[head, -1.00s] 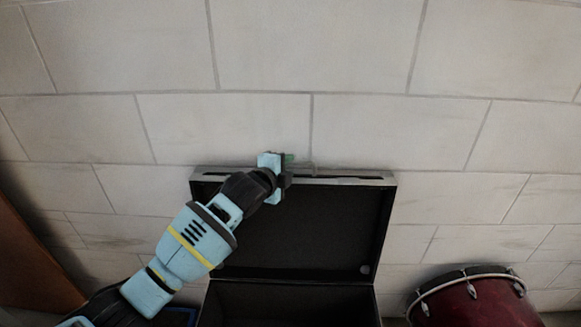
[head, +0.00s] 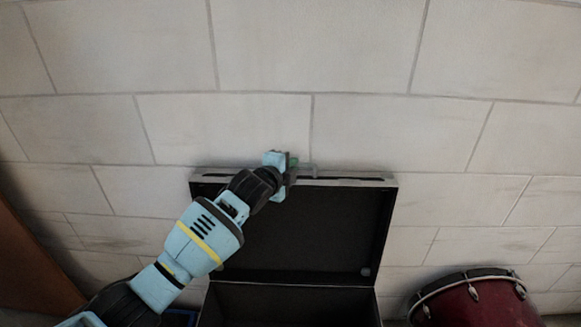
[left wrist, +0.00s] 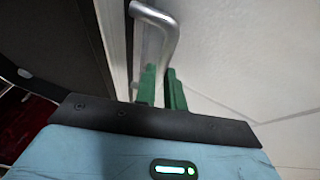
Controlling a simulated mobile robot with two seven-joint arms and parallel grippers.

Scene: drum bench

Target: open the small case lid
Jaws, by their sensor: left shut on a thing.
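The small case (head: 290,303) stands below with its lid (head: 320,232) raised steeply, its dark inside facing me. The lid also shows as a dark panel in the left wrist view (left wrist: 60,45). A bent silver handle (left wrist: 168,22) is on the lid's outer side; it shows small at the lid's top edge in the head view (head: 308,171). My left gripper (head: 292,165) is at that edge, shut on the handle. Its green fingers (left wrist: 161,88) are at the handle's lower end in the wrist view. My right gripper is not in view.
A pale block wall (head: 400,80) rises close behind the lid. A red drum (head: 475,300) stands at the lower right, apart from the case. A brown wooden panel (head: 30,270) is at the lower left.

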